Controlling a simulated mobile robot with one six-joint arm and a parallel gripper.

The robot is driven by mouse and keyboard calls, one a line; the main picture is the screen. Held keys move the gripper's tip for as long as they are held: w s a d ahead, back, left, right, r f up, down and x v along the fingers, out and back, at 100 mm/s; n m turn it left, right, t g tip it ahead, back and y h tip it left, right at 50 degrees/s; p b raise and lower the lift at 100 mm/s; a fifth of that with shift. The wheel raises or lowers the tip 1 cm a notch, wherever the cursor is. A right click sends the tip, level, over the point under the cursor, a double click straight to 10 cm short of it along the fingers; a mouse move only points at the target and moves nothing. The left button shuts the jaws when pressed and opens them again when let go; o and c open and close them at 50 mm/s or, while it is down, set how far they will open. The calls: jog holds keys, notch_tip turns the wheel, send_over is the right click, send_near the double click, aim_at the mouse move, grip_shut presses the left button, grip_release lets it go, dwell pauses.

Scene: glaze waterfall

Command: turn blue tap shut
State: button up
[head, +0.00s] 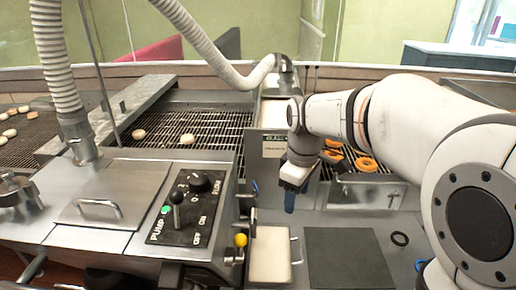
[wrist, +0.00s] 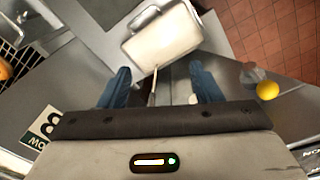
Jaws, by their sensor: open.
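A small blue tip (head: 255,186), which looks like the blue tap's handle, shows on the right side of the steel machine, above the yellow knob. Its turn position is too small to tell. My gripper (head: 289,205) points down to the right of it, over the steel counter, apart from it. In the wrist view my gripper (wrist: 159,72) has its two blue fingers spread wide with nothing held. I cannot make out the blue tap in the wrist view.
A yellow knob (head: 240,240) is low on the machine's side; it also shows in the wrist view (wrist: 267,90). A pale lidded tray (head: 270,255) and a dark mat (head: 347,258) lie below. The pump control panel (head: 188,212) is at left. Orange rings (head: 365,163) lie behind my gripper.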

aim_at(255, 185)
jog(key=w+a+n+p, duration=0.1)
jog(key=w+a+n, duration=0.2)
jog(key=w+a+r+n+g+p, duration=0.1)
jog(key=w+a+n+p, duration=0.1)
jog(key=w+a+n, duration=0.1)
jog(key=w+a+r+n+p, duration=0.1)
jog(key=w+a+n, duration=0.3)
jog(key=w, duration=0.1)
jog(key=shift+w+a+r, duration=0.1)
jog(key=shift+a+r, duration=0.1)
jog(key=shift+r, duration=0.05)
jog(key=f, duration=0.4)
jog(key=f+p, duration=0.1)
jog(key=f, duration=0.2)
jog(key=shift+s+f, duration=0.2)
jog(key=shift+f, duration=0.15)
jog(key=c, duration=1)
jog(key=shift+w+m+b, duration=0.1)
jog(key=shift+m+b, duration=0.2)
jog(key=shift+m, duration=1.8)
